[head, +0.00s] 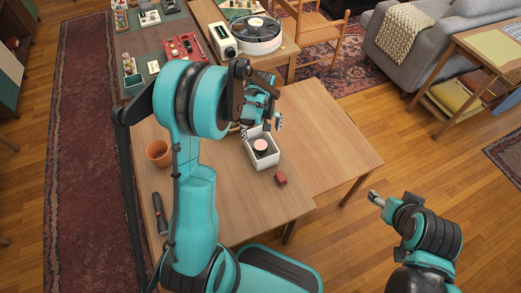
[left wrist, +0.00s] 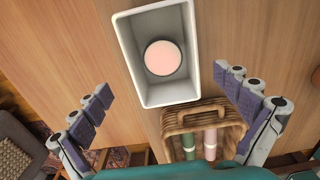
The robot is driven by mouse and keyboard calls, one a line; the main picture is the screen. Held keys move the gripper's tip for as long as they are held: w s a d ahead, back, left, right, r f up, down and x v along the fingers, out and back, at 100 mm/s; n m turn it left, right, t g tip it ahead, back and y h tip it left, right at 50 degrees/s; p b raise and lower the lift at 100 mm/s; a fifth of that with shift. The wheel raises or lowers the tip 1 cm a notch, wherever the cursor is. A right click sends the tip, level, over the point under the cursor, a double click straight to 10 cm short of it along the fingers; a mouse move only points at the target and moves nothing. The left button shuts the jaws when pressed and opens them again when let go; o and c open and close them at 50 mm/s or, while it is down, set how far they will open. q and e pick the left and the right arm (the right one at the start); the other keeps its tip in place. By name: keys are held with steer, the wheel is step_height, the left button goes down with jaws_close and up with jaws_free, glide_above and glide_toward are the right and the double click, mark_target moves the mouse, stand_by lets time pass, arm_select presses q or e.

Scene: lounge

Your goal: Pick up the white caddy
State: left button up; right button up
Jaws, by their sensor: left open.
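The white caddy (head: 266,163) is an open rectangular box standing upright on the wooden table. A round pink-topped thing (head: 261,146) with a dark side sits inside it. The caddy also shows in the left wrist view (left wrist: 170,93), top centre, seen from above. My left gripper (head: 262,118) is open above the caddy's far end. In the left wrist view its fingers (left wrist: 164,82) are spread wide, one to each side of the caddy's near end, with nothing between them. My right gripper (head: 374,198) is beyond the table's right edge, away from the caddy; its jaw opening is too small to read.
A wicker basket (left wrist: 178,122) holding green and pink rolls stands close to the caddy. A terracotta pot (head: 159,153) and a dark handled tool (head: 160,213) are at the left. The table's right part is clear.

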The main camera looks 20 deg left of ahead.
mark_target(261, 144)
arm_select(q)
steer(key=f+b, duration=0.1)
steer(key=f, duration=0.2)
steer(key=f+b, duration=0.2)
steer(key=f, duration=0.1)
steer(key=shift+s+a+f, duration=0.15)
steer(key=shift+s+f, duration=0.05)
steer(key=shift+f, duration=0.2)
steer(key=shift+r, duration=0.15)
steer(key=shift+c, duration=0.6)
steer(key=c, duration=1)
steer(key=shift+c, duration=0.2)
